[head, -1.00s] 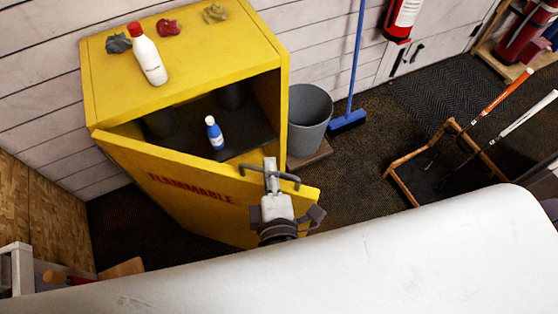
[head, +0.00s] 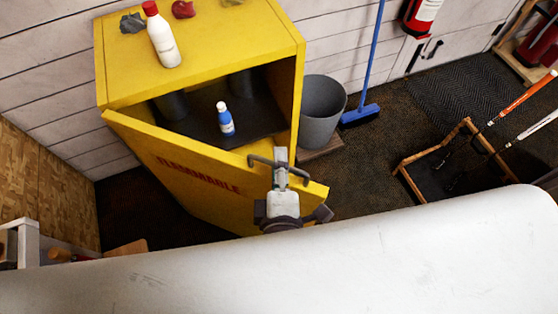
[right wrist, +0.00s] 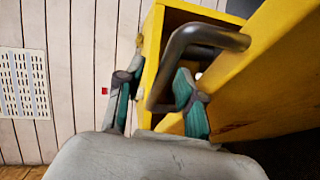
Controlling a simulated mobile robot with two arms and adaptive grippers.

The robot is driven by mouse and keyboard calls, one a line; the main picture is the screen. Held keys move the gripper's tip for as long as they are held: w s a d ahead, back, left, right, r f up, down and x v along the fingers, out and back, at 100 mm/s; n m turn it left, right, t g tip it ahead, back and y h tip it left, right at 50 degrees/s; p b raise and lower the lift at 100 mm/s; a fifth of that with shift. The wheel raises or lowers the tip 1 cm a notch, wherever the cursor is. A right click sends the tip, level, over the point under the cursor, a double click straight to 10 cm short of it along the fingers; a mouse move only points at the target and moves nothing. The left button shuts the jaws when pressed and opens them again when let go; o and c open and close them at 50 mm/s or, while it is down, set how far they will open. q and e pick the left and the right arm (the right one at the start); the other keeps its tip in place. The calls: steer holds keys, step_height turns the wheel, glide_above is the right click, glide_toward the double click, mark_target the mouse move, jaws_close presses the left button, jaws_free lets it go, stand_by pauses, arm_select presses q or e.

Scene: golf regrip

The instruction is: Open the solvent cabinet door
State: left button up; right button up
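The yellow solvent cabinet (head: 200,60) stands at the left in the head view. Its door (head: 190,172), with red "FLAMMABLE" lettering, is partly open, swung out from the cabinet's left side. The dark bar handle (head: 296,172) is near the door's free end, and it also shows in the right wrist view (right wrist: 212,37). My right gripper (head: 281,160) is at the handle. In the right wrist view its teal-padded fingers (right wrist: 155,90) stand apart with the handle bar between them, nearer the right finger. Whether they touch it is unclear. My left gripper is not in view.
A white bottle with a red cap (head: 162,38) and crumpled rags stand on the cabinet top. A blue bottle (head: 225,120) is inside. A grey bucket (head: 322,112) and blue broom (head: 360,114) are right of the cabinet. Dark floor lies around the door.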

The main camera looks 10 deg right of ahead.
steer(key=v, duration=0.7)
steer(key=shift+s, duration=0.1)
